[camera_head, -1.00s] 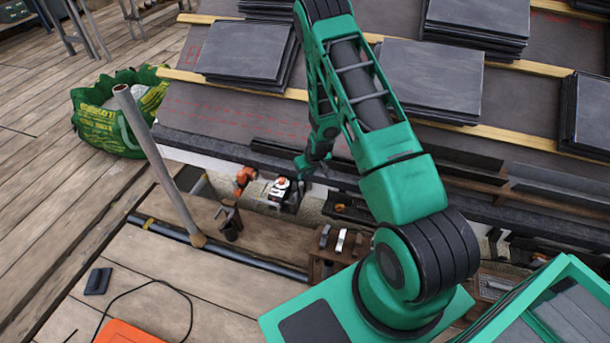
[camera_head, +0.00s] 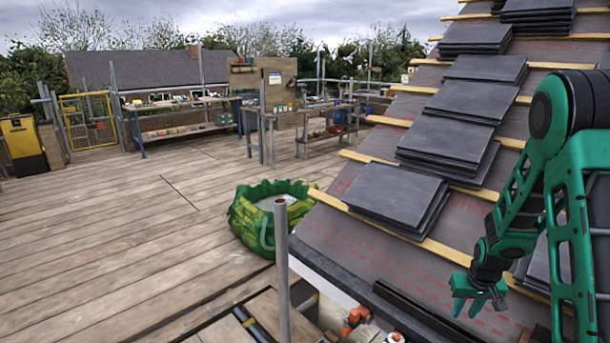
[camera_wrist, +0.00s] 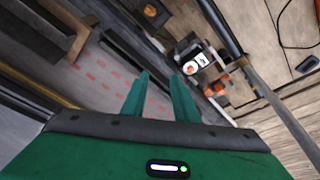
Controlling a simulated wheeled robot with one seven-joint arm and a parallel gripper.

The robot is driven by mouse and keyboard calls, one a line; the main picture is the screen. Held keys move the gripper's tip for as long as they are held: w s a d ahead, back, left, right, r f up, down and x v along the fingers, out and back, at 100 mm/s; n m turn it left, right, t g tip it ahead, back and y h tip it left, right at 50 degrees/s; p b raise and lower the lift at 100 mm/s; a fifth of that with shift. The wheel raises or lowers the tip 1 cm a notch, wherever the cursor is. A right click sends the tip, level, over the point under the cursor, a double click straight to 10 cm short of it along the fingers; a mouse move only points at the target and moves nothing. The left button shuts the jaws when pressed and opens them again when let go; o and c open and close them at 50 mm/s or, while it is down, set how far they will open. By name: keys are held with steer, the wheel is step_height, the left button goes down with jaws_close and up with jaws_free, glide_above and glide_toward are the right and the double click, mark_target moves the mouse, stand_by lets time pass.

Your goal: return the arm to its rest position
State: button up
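My green arm reaches down along the right side of the head view. My gripper (camera_head: 479,304) hangs over the lower edge of the slate roof, clear of the stacked slates. It also shows in the wrist view (camera_wrist: 160,80), where its two green fingers stand apart with a gap between them. Nothing is held between the fingers. Below them in the wrist view lie the dark roof underlay and the ledge with tools.
Slate stacks (camera_head: 388,196) rest on the roof battens close to my arm. A metal pole (camera_head: 282,270) stands upright left of the roof edge. A green bulk bag (camera_head: 247,228) sits on the deck. Workbenches stand farther back. The wooden deck (camera_head: 110,230) at left is mostly clear.

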steer(key=s+r+m+g, duration=0.2)
steer(key=s+r, duration=1.4)
steer(key=s+a+r+m, duration=0.1)
steer(key=s+a+r, duration=0.1)
steer(key=s, duration=0.7)
steer(key=s+a+r+m+y, duration=0.1)
steer(key=s+a+r, duration=0.2)
steer(key=s, duration=0.6)
steer(key=shift+r+g, duration=0.4)
steer(key=shift+r, duration=0.2)
steer(key=shift+w+f, duration=0.25)
steer(key=shift+w, duration=0.3)
steer(key=shift+o, duration=0.5)
steer(key=shift+s, duration=0.1)
